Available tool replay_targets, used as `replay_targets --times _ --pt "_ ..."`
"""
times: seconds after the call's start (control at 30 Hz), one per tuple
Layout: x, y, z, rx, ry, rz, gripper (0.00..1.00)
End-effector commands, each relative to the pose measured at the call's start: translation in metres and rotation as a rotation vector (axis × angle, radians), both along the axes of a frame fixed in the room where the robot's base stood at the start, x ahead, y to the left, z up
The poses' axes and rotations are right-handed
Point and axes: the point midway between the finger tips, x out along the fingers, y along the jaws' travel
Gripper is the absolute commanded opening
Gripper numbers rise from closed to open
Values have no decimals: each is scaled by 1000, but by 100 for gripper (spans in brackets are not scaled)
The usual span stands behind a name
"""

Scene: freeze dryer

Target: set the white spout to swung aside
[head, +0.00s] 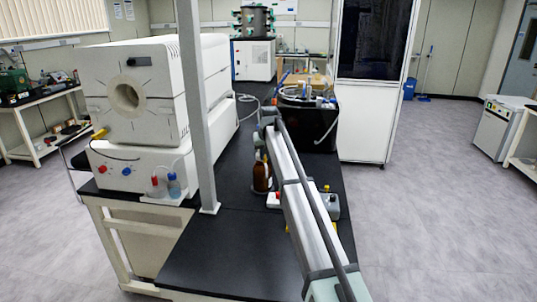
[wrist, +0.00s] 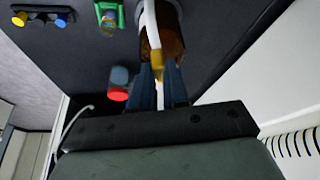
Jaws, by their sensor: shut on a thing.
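The white spout (wrist: 149,22) shows in the wrist view as a narrow white piece with a yellow end, lying across the brown bottle (wrist: 173,40). My gripper (wrist: 160,80) has its two dark blue fingers close together around the spout's yellow end, shut on it. The fingers hide part of that end. In the head view the brown bottle (head: 261,176) stands on the black bench just left of my arm. My arm hides the gripper there, and the spout cannot be made out clearly.
A red-and-blue capped item (wrist: 118,84) sits left of my fingers. A green-based item (wrist: 108,20) is farther off. On the bench (head: 235,240) are a grey post (head: 197,110), a white furnace (head: 135,75) and a black tub (head: 308,122). The bench front is clear.

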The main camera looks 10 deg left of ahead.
Motion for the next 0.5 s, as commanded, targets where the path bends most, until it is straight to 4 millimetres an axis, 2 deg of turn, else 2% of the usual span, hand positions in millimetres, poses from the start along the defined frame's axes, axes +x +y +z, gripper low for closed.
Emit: replay_targets --times 0.2,0.5 --pt "-2 8 0 0 0 -107 0" --pt "-2 12 0 1 1 -172 0"
